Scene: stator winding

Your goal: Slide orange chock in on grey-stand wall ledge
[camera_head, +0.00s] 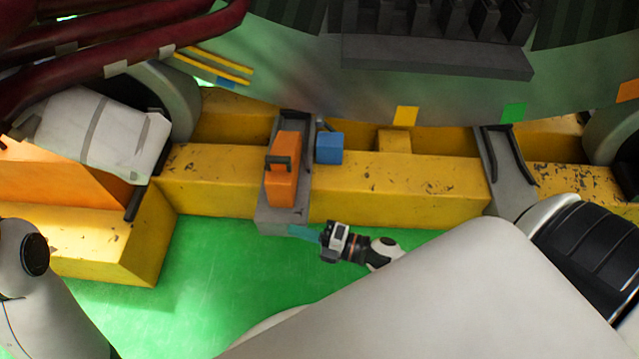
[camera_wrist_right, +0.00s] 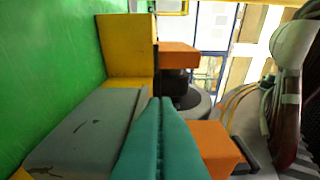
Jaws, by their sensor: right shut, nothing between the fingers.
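The orange chock (camera_head: 284,170), with a dark handle, sits on the grey stand (camera_head: 283,219) in the head view, between the stand's dark side rails. My right gripper (camera_head: 303,232) is shut and empty at the near end of the stand, its teal fingers pointing left. In the right wrist view the teal fingertips (camera_wrist_right: 160,106) are together, the grey stand (camera_wrist_right: 88,128) is beside them on the left, and the orange chock (camera_wrist_right: 214,146) is on the right. Whether the fingers touch the chock or stand cannot be told. My left gripper is out of view; only part of that arm shows.
A yellow beam (camera_head: 400,190) runs across behind the gripper. A blue block (camera_head: 329,148) stands on it next to the grey stand. The large round stator (camera_head: 330,80) overhangs at the back. A second grey stand (camera_head: 506,175) is on the right. Green floor (camera_head: 215,265) is open in front.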

